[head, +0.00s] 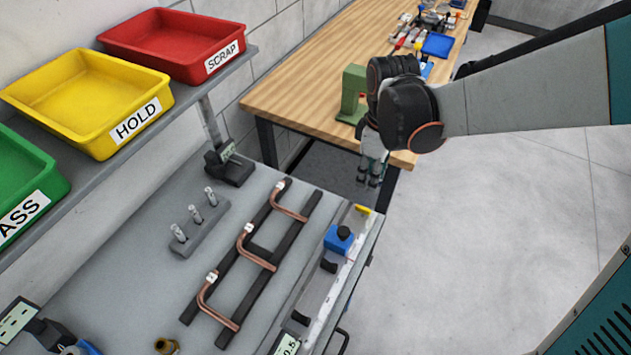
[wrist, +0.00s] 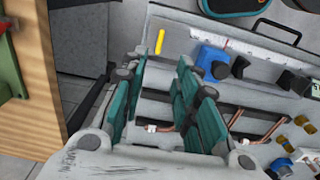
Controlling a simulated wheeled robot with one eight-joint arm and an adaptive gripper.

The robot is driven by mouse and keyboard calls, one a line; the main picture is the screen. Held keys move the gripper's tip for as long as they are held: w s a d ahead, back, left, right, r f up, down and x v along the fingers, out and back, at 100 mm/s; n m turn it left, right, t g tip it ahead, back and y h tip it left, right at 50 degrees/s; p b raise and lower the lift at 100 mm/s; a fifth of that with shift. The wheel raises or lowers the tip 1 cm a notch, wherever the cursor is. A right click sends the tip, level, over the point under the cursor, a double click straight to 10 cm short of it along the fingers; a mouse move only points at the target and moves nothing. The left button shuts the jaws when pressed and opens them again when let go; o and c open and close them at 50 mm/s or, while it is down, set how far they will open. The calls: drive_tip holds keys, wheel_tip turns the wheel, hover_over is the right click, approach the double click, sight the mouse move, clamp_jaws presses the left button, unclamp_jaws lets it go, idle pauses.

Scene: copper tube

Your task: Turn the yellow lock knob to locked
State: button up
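The yellow lock knob (head: 362,210) is a small yellow lever at the far end of a pale measuring rail (head: 318,306) on the grey bench. It also shows in the wrist view (wrist: 160,41), lying along the rail's end. A blue block (head: 338,240) with a black knob sits on the rail near it; it also shows in the wrist view (wrist: 210,60). My gripper (head: 370,180) hangs above and beyond the bench's far edge, apart from the yellow knob. In the wrist view my gripper (wrist: 163,75) has its green fingers spread with nothing between them.
Bent copper tubes (head: 258,258) lie across two dark bars left of the rail. A pin block (head: 199,228) stands farther left. Yellow (head: 60,125), red and green trays sit on a raised shelf. A wooden bench (head: 300,85) with a green device (head: 352,92) stands behind.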

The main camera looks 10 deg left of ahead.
sight(364, 208)
wheel_tip(364, 208, down, 13)
drive_tip(key=b, duration=0.8)
drive_tip(key=shift+r, duration=0.15)
clamp_jaws()
